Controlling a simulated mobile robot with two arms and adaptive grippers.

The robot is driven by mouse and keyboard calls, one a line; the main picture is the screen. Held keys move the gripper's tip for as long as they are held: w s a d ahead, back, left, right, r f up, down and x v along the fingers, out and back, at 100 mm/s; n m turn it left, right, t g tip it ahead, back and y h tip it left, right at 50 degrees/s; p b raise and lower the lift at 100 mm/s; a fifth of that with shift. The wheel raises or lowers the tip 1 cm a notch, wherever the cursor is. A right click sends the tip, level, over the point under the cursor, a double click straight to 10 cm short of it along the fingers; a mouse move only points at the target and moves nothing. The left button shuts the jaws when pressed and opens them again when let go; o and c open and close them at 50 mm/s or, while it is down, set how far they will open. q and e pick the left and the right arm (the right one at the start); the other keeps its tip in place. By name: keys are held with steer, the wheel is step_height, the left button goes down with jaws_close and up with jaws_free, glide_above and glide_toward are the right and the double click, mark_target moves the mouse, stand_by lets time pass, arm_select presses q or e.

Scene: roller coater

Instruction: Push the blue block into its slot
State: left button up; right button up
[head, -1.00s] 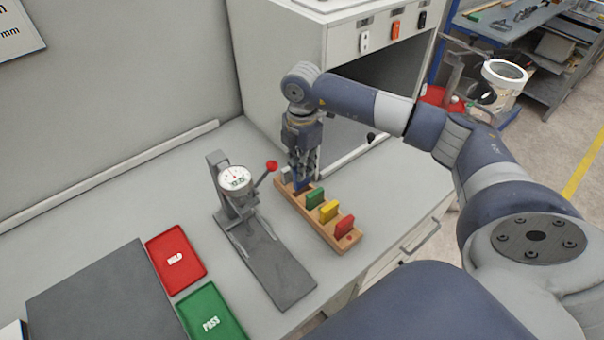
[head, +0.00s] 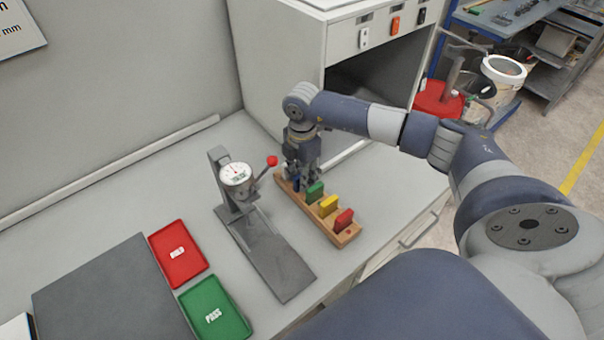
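The wooden rack (head: 350,236) stands on the bench and holds a green block (head: 315,192), a yellow block (head: 328,206) and a red block (head: 344,219) upright in a row. The blue block (head: 297,185) is at the rack's far end, mostly hidden by my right gripper (head: 296,180). My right gripper points down there, with its fingers low at the block. I cannot tell whether they grip it, press on it or stand open, nor how deep the block sits. My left gripper is out of view.
A dial gauge stand (head: 268,258) with a red-knobbed lever is just left of the rack. A red tray (head: 180,268), a green tray (head: 230,318) and a dark grey plate (head: 105,300) lie further left. A large white cabinet (head: 280,60) stands behind my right gripper.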

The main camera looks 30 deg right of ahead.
steer(key=shift+r, duration=0.25)
steer(key=shift+w+r, duration=0.1)
steer(key=shift+r, duration=0.15)
step_height(320, 180, up, 11)
steer(key=b, duration=0.4)
steer(key=shift+r, duration=0.2)
steer(key=shift+f, duration=0.1)
